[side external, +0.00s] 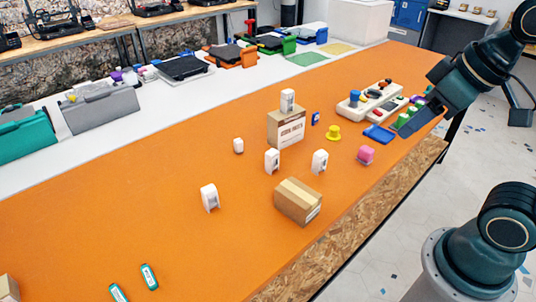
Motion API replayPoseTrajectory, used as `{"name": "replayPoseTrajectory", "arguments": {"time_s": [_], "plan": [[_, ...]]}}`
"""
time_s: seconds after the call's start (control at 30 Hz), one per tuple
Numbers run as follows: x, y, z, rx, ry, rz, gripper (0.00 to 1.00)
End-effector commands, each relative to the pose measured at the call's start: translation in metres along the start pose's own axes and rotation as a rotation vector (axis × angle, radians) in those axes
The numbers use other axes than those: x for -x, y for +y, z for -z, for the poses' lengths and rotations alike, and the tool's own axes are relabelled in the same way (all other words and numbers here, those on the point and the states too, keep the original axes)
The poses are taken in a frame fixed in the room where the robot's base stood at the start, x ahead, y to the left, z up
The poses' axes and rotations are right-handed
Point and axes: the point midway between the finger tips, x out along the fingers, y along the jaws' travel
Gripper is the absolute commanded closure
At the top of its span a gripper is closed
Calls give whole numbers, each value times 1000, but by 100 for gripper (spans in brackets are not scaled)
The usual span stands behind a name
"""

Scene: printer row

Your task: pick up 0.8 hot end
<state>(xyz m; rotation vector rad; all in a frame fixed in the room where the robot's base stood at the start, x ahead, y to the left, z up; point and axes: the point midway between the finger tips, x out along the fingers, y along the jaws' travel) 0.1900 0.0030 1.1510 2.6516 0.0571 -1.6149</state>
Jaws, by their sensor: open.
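A cream tray (349,110) at the right of the orange table holds several small coloured pieces, among them a blue-topped one (354,96) and red and dark ones. Green (403,119) and purple pieces show at its right end, beside my gripper. No label is readable, so I cannot tell which piece is the 0.8 hot end. My gripper (406,131) reaches in from the right, pointing down and left, low by the tray's right end. It is open, with nothing visibly held. It partly hides the pieces there.
A cardboard box (287,128) with a white item (288,100) on top, another box (298,201) and several white items stand further left.

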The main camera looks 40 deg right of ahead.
Motion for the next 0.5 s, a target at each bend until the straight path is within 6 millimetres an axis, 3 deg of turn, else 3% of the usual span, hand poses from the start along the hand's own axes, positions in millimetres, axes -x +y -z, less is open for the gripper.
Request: {"name": "replayPoseTrajectory", "arguments": {"time_s": [0.5], "plan": [[-20,-9,96,350,-94,114,49]]}}
